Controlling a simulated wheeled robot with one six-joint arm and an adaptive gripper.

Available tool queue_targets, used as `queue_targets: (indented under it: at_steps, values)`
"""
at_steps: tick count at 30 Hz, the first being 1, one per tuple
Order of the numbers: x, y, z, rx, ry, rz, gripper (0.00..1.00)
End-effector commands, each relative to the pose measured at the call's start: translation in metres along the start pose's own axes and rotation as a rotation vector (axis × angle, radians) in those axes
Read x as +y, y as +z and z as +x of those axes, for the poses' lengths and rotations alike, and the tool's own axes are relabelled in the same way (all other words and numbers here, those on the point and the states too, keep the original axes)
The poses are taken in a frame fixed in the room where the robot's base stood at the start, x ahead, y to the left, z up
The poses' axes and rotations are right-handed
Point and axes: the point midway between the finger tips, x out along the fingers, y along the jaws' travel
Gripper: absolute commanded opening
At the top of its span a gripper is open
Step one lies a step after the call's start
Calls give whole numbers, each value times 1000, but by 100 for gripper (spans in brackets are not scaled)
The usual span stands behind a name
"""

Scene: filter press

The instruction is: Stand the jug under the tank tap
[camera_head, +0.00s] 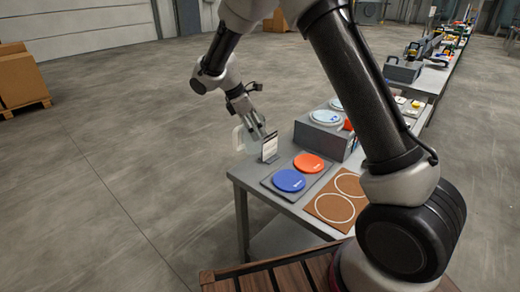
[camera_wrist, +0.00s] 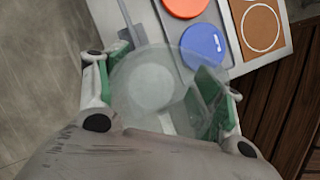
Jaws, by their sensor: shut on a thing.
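A translucent pale jug (camera_wrist: 150,88) fills the middle of the wrist view, seen from above. Its rim and pale round base show through, and it sits between the green-padded fingers of my gripper (camera_wrist: 168,84). In the head view my gripper (camera_head: 256,118) is at the far left corner of the grey table, shut on the jug. There the jug (camera_head: 238,138) shows only as a faint whitish shape at the table's corner, partly hidden. I cannot tell whether its base touches the table. I cannot make out a tank or tap in either view.
The grey table (camera_head: 240,180) carries a small upright card (camera_head: 270,148), a blue disc (camera_head: 289,180), an orange disc (camera_head: 308,163) and a brown board (camera_head: 328,208) with white rings. A grey box (camera_head: 318,140) with pale discs stands behind. Open floor lies left.

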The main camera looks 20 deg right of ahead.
Motion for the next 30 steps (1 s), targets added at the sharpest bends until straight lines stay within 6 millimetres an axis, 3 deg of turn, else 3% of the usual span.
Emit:
queue_targets:
  at_steps: [3,6,13,18,25,26,28,30]
  values:
    - [0,-13,28,-3,-3,-2,23]
    - [0,-20,42,-1,-1,-1,23]
    - [0,-27,58,-1,-1,-1,23]
    - [0,-38,82,-1,-2,-1,23]
    - [0,-40,85,0,0,1,23]
    - [0,-40,85,0,0,1,73]
    - [0,-40,85,0,0,1,86]
    - [0,-40,85,0,0,1,90]
